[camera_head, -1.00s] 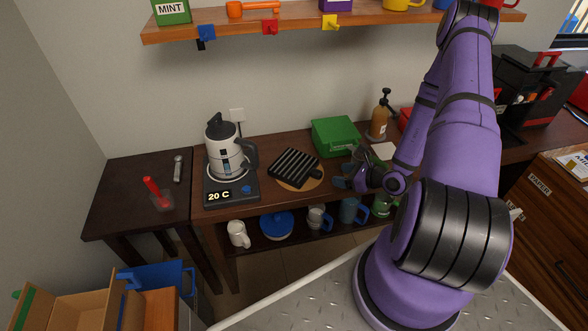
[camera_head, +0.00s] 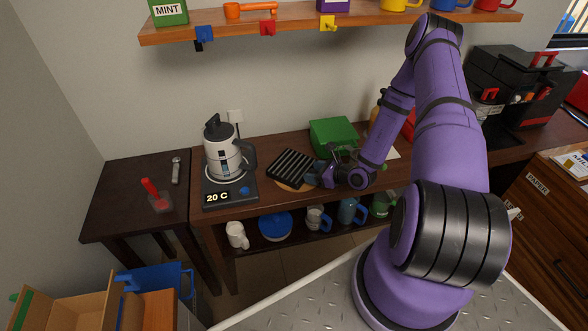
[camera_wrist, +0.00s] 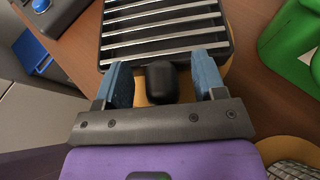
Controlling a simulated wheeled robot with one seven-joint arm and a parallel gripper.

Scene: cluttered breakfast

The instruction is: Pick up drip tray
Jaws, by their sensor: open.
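The drip tray (camera_head: 291,167) is a black, flat tray with light metal slats and a short black handle. It lies on a round wooden board (camera_head: 284,186) on the brown table. In the wrist view the slatted tray (camera_wrist: 165,28) fills the top middle, and its black handle (camera_wrist: 161,82) points toward me. My gripper (camera_head: 316,173) is at the tray's right side. Its two blue fingers (camera_wrist: 164,85) are open, one on each side of the handle, with gaps visible between the fingers and the handle.
A kettle (camera_head: 223,152) stands on its dark base (camera_head: 232,196) left of the tray. A green box (camera_head: 333,134) sits behind my gripper and shows at the right in the wrist view (camera_wrist: 290,45). Mugs and a blue-lidded pot (camera_head: 275,226) stand on the lower shelf.

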